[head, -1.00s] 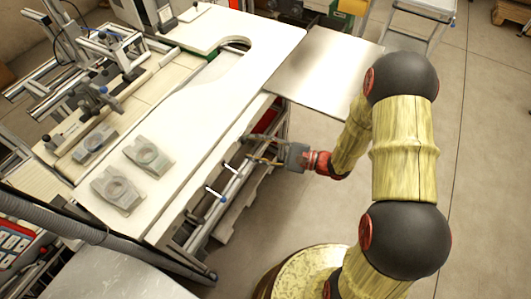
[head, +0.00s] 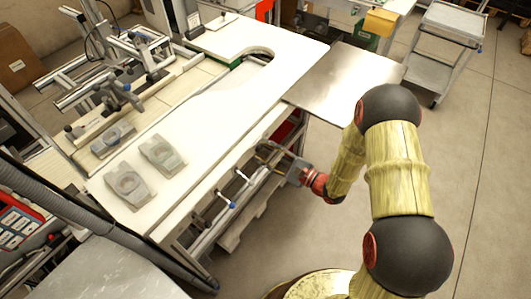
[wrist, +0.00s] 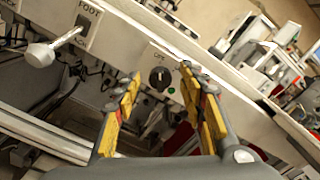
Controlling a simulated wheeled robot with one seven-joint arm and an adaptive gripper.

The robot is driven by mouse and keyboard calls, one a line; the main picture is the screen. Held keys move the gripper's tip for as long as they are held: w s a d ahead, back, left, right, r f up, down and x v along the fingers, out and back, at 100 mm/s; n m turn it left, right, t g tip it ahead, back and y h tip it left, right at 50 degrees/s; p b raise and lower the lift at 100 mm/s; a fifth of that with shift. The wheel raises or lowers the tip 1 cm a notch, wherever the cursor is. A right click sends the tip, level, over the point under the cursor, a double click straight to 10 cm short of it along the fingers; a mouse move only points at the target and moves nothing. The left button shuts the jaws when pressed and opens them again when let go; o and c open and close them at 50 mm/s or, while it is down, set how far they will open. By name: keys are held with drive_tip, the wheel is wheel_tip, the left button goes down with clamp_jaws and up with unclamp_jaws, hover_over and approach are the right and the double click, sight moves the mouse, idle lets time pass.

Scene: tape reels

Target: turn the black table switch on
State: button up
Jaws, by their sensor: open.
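The black table switch (wrist: 159,77) is a round black knob on the white front panel of the table, with a pale mark on its face that stands near upright. A small label sits just above it. My gripper (wrist: 160,72) is open and empty, its yellow-padded fingers on either side of the knob in the picture. I cannot tell how far the fingertips are from the panel. In the head view my gripper (head: 268,153) is beside the table's front edge, and the switch does not show there.
A small green button (wrist: 171,90) sits just below the knob. A lever with a white knob (wrist: 39,54) juts from the panel at left in the wrist view. Open floor (head: 450,180) lies to the right.

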drive_tip(key=shift+a, duration=0.1)
drive_tip(key=shift+c, duration=1.2)
drive_tip(key=c, duration=0.7)
clamp_jaws()
